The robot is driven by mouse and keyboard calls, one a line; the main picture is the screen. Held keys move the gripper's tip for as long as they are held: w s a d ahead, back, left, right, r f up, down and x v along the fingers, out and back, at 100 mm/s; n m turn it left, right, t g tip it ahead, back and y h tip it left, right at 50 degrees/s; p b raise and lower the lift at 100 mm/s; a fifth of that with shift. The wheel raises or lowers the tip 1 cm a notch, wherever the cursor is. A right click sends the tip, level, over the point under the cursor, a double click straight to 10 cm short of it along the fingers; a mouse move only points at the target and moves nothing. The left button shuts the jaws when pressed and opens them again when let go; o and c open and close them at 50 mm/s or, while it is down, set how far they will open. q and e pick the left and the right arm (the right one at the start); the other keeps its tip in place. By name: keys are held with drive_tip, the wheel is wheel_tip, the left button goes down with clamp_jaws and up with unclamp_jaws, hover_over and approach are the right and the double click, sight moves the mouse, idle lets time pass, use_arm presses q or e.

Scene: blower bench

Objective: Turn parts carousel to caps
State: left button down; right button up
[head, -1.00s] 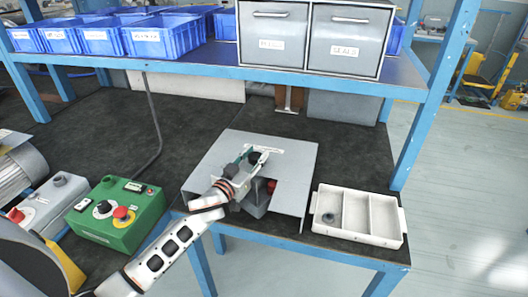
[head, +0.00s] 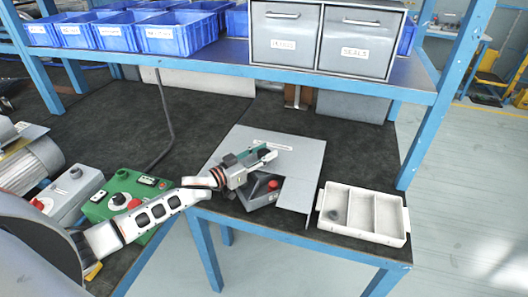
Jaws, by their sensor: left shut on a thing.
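The parts carousel sits under a flat light-grey cover (head: 290,166) at the front of the bench. A cut-out in the cover's front edge shows a dark grey part of it with a red piece (head: 273,184). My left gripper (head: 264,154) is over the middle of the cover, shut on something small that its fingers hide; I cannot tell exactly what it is. A small white label lies on the cover just behind the fingers, its text too small to read. My right gripper is not in view.
A white three-compartment tray (head: 362,213) with a dark round part stands right of the cover. A shelf with blue bins (head: 172,34) and grey drawers (head: 326,40) hangs above.

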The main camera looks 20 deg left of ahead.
use_arm(q)
drive_tip(key=shift+d, duration=0.15)
drive_tip(key=c, duration=1.5)
unclamp_jaws()
drive_tip(key=shift+o, duration=0.2)
drive_tip(key=shift+r, duration=0.1)
wheel_tip(320, 180, up, 10)
drive_tip(key=shift+f, duration=0.1)
